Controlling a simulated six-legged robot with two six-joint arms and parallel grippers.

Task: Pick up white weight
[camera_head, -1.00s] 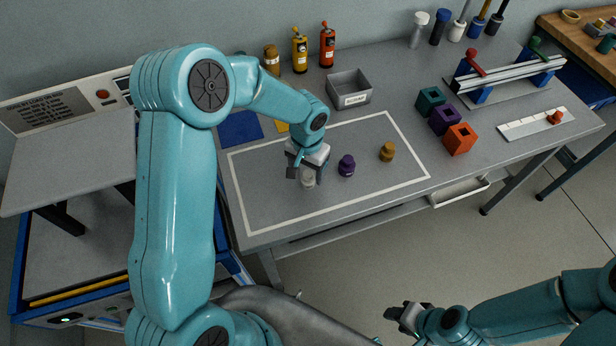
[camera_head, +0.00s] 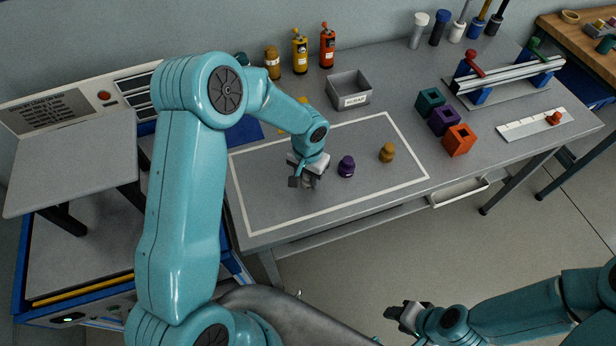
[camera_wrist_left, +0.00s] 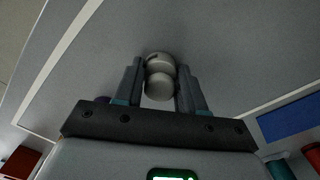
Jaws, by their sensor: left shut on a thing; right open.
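The white weight (camera_wrist_left: 160,82) is between the two fingers of my left gripper (camera_wrist_left: 160,92) in the left wrist view, and the fingers are shut on it. In the head view my left gripper (camera_head: 308,182) is over the white-outlined area of the table, and the weight is mostly hidden by the fingers. I cannot tell whether the weight touches the table. A purple weight (camera_head: 346,167) and a mustard-yellow weight (camera_head: 387,153) stand to the right of it. My right gripper (camera_head: 404,313) is open and empty, away from the table at the lower right.
A grey bin (camera_head: 349,91) stands behind the outlined area. Green, purple and orange blocks (camera_head: 459,139) stand at the right. Several bottles (camera_head: 300,50) line the back.

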